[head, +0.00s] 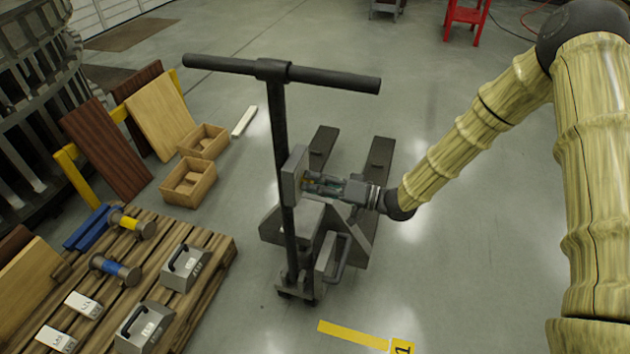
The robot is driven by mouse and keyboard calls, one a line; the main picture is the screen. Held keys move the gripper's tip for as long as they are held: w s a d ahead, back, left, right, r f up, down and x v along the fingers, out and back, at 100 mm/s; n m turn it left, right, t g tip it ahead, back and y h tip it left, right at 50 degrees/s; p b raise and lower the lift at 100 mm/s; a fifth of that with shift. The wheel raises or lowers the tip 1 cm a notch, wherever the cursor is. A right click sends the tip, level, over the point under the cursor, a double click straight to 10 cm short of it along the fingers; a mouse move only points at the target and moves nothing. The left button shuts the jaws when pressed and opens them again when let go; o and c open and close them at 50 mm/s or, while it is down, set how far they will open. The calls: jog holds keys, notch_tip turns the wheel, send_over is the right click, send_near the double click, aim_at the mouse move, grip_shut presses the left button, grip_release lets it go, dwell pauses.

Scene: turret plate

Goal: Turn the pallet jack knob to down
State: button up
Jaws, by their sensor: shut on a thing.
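The pallet jack (282,150) stands upright in the middle of the head view, with a black T-handle and two dark forks (378,160) behind it. A grey plate (293,177) is mounted on its handle post. My gripper (312,184) reaches in from the right, its fingers against the right-hand face of this plate. It is shut on the knob there. The knob is mostly hidden by the fingers, so I cannot tell which way it points.
A yellow floor strip (352,335) lies in front.

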jog(key=shift+m, duration=0.5)
jog(key=o, duration=1)
jog(key=shift+o, duration=0.2)
jog(key=shift+d, duration=0.1)
jog(key=v, duration=1.2)
